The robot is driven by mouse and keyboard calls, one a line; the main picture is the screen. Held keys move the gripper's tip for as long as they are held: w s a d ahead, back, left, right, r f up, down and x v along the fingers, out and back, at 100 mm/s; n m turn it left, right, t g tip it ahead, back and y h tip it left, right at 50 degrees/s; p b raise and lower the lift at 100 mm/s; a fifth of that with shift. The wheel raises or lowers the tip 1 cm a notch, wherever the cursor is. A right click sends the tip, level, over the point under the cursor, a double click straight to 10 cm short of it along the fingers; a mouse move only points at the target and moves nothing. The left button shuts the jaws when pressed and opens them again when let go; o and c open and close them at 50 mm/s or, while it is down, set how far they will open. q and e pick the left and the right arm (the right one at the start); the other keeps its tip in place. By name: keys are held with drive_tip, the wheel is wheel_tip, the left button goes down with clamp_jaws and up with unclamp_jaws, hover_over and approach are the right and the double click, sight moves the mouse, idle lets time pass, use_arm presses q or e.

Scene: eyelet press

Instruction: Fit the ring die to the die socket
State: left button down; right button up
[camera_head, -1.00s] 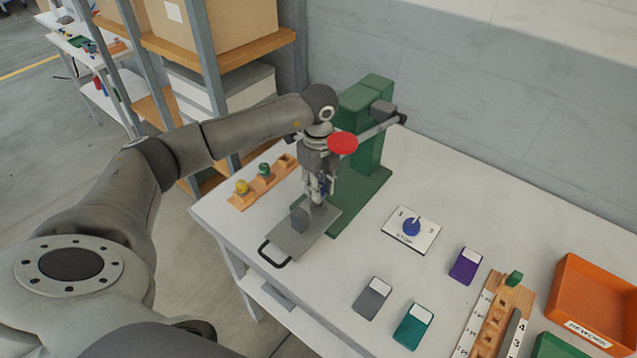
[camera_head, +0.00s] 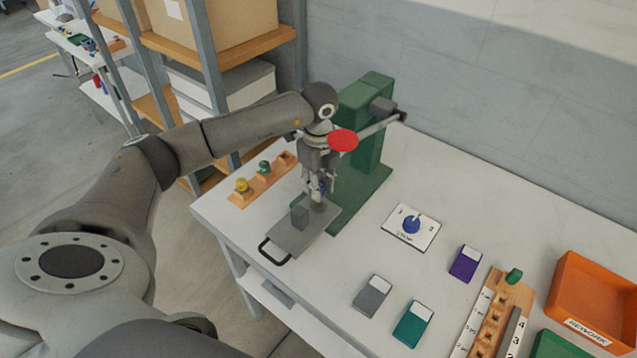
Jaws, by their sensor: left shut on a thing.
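My left gripper (camera_head: 319,196) points down over the grey sliding plate (camera_head: 291,238) of the green press (camera_head: 362,175). It is shut on a small part with a bit of blue (camera_head: 323,187), likely the ring die, mostly hidden by the fingers. A grey round piece, likely the die socket (camera_head: 318,209), shows just below the fingertips; I cannot tell whether the held part touches it. A wooden rack (camera_head: 250,196) to the left holds a yellow-topped piece (camera_head: 241,186) and a green-topped piece (camera_head: 264,168); its far place looks empty. My right gripper is out of view.
The press lever with a red knob (camera_head: 342,140) is close beside my left wrist. A dial card (camera_head: 411,227), several coloured cards and an orange bin (camera_head: 593,300) lie to the right.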

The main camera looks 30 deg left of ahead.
use_arm(q)
drive_tip(key=shift+f, duration=0.2)
idle(0.5)
drive_tip(key=shift+f, duration=0.2)
idle(1.4)
drive_tip(key=shift+f+b, duration=0.95)
drive_tip(key=shift+f, duration=0.15)
drive_tip(key=c, duration=1.1)
unclamp_jaws()
drive_tip(key=shift+c, duration=0.2)
drive_tip(key=shift+r, duration=0.15)
